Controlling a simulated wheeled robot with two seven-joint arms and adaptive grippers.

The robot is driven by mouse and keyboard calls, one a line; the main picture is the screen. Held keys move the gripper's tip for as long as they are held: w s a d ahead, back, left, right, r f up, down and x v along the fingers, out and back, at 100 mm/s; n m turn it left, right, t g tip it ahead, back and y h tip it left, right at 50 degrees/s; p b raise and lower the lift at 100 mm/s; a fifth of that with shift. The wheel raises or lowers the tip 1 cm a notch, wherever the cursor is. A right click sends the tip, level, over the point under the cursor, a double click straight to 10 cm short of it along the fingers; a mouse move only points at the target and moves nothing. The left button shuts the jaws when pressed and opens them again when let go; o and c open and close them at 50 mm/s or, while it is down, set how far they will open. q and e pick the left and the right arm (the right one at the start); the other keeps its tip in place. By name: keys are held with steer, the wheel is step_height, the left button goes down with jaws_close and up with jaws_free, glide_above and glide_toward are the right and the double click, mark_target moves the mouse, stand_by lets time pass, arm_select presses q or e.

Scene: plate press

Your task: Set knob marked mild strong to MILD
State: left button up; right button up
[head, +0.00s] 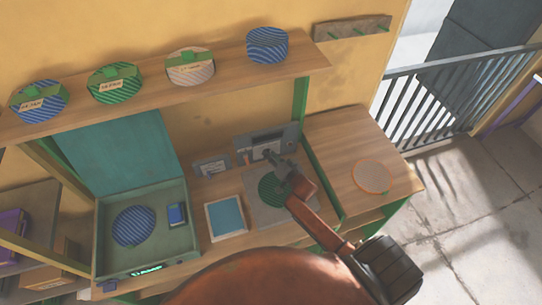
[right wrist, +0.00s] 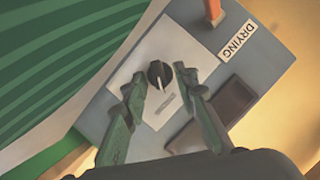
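A small black knob (right wrist: 159,75) with a pale pointer line sits on a white plate (right wrist: 172,48) on a grey box (right wrist: 97,116) in the right wrist view. The line runs nearly up and down in that picture; markings around the knob are too small to read, so its setting is unclear. My right gripper (right wrist: 157,80) is open, one finger on each side of the knob, with visible gaps. In the head view my right gripper (head: 277,167) reaches over the workbench in front of the grey control unit (head: 288,133) and hides part of it. My left gripper is out of view.
An orange lever beside a DRYING label (right wrist: 235,43) is on the same box. A green striped disc (right wrist: 45,55) lies close by.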

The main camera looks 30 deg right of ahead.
steer(key=shift+c, duration=0.5)
steer(key=shift+s+r, duration=0.1)
jaws_close()
